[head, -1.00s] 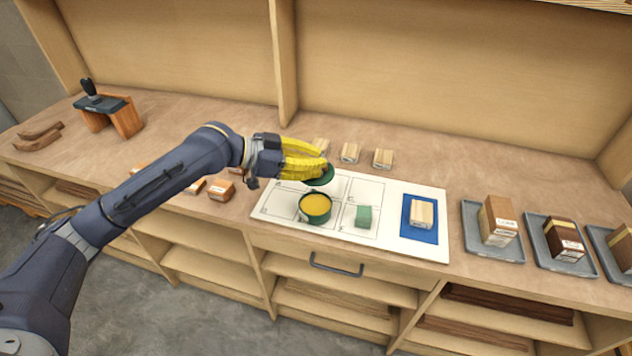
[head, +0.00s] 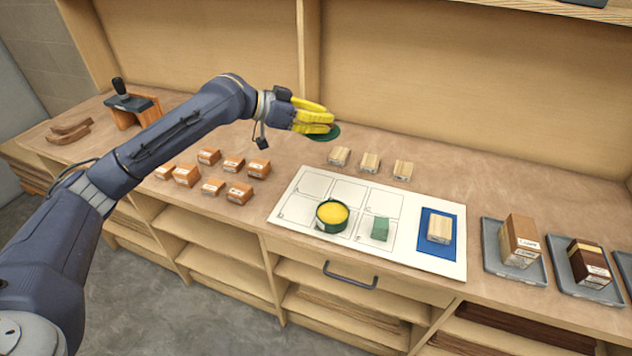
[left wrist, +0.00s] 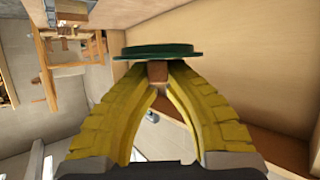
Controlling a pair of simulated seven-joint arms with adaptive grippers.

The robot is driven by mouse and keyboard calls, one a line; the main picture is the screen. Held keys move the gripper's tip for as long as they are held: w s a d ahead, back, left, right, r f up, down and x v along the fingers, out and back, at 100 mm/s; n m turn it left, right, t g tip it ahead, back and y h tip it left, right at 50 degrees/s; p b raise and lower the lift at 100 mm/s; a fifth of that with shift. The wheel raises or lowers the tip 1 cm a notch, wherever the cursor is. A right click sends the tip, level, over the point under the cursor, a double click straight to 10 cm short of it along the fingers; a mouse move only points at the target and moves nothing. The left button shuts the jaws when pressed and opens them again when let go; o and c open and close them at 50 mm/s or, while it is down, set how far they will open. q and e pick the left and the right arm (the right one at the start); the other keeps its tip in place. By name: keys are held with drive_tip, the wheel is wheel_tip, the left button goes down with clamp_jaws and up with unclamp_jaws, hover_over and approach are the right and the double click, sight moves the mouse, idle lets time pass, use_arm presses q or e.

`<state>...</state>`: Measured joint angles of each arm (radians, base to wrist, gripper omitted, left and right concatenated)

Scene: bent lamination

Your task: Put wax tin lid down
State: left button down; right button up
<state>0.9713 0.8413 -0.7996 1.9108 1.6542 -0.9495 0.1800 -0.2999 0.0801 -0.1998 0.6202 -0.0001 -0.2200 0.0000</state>
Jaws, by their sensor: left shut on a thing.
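The wax tin lid (head: 327,134) is a dark green disc held at the tips of my left gripper (head: 318,124). It also shows in the left wrist view (left wrist: 158,50) across the tips of the yellow fingers (left wrist: 158,80), which are shut on it. In the head view the lid is near the back of the bench, behind the pale wood blocks; whether it touches the bench I cannot tell. The open wax tin (head: 332,215), green with yellow wax inside, stands on the white board (head: 290,208). My right gripper is not in view.
A green block (head: 380,229) sits right of the tin, and a pale block (head: 439,227) lies on a blue pad (head: 425,240). Several pale blocks (head: 370,162) stand behind the board. Several orange-brown blocks (head: 233,163) stand left. Grey trays (head: 492,262) line the right.

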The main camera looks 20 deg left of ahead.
use_arm(q)
drive_tip(key=w+a+f+n, duration=0.1)
drive_tip(key=w+a+f, duration=0.2)
drive_tip(key=w, duration=0.1)
drive_tip(key=shift+t+y, duration=0.3)
drive_tip(key=shift+t, duration=0.1)
wheel_tip(320, 180, down, 13)
drive_tip(key=shift+s+a+r, duration=0.1)
drive_tip(key=shift+r, duration=0.1)
drive_tip(key=shift+f, duration=2.85)
drive_tip(key=c, duration=1.5)
unclamp_jaws()
drive_tip(key=shift+f, duration=0.1)
drive_tip(key=shift+a, duration=0.1)
drive_tip(key=shift+v, duration=2.75)
